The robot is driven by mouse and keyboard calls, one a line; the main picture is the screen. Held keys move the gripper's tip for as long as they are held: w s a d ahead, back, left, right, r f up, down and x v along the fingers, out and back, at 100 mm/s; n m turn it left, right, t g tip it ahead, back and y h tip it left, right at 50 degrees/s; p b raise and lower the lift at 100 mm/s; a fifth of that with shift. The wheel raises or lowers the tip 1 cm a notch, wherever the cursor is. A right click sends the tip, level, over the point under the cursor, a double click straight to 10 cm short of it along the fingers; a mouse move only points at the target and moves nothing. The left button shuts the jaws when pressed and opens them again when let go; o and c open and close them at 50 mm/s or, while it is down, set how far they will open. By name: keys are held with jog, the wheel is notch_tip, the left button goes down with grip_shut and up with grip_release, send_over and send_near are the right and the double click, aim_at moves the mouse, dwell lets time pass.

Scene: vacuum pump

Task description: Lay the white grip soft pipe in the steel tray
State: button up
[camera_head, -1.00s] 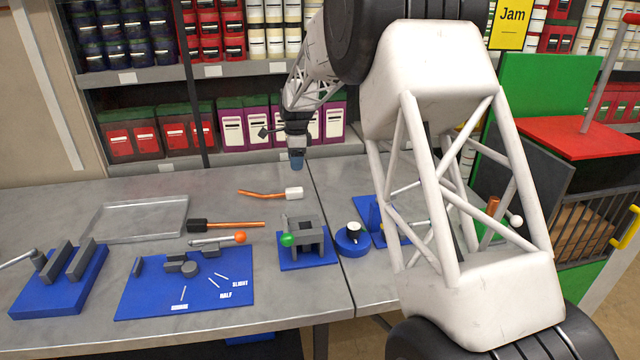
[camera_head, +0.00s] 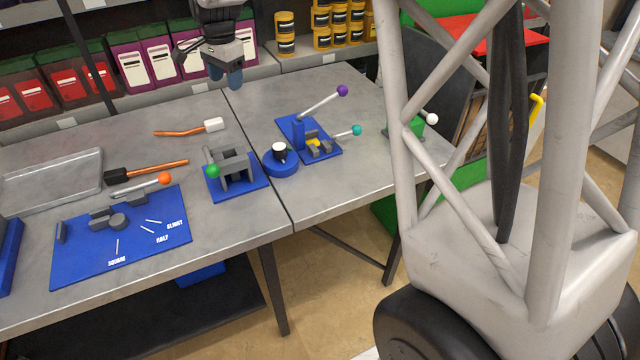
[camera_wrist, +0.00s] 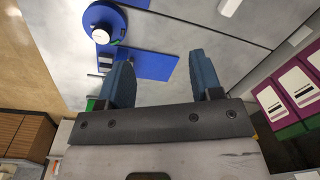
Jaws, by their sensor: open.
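The white grip soft pipe lies on the grey bench in the head view: a thin orange-brown, slightly bent pipe (camera_head: 178,132) with a white block grip (camera_head: 214,125) at its right end. A white block at the wrist view's top edge (camera_wrist: 229,7) looks like this grip, cut off by the frame. The steel tray (camera_head: 52,180), shallow and empty, lies at the bench's left. My gripper (camera_head: 226,78) is open and empty, its blue fingers pointing down beyond the white grip, apart from it. In the wrist view the fingers (camera_wrist: 160,65) are spread wide.
A black-grip copper pipe (camera_head: 150,171) lies between tray and white grip. A blue marked board (camera_head: 125,235), a grey fixture on a blue base (camera_head: 235,175), a round blue stand (camera_head: 280,165) and a lever fixture (camera_head: 318,140) stand nearer or right. Stocked shelves stand behind.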

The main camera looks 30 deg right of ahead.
jog(key=s+d+r+n, duration=0.1)
jog(key=s+n, duration=0.1)
jog(key=s, duration=0.6)
jog(key=s+d+r+n+t, duration=0.1)
jog(key=s+r+n, duration=0.1)
jog(key=s, duration=0.5)
jog(key=s+d+r+n, duration=0.1)
jog(key=s+n, duration=0.1)
jog(key=s, duration=0.6)
jog(key=s+f+n, duration=0.2)
jog(key=s+n, duration=0.1)
jog(key=s, duration=0.6)
jog(key=s+d+f+n, duration=0.1)
jog(key=s+f+n, duration=0.2)
jog(key=s, duration=0.7)
jog(key=shift+s+f+t, duration=0.2)
jog(key=shift+t, duration=0.2)
jog(key=shift+o, duration=0.5)
jog(key=shift+h, duration=0.3)
jog(key=shift+w, duration=0.15)
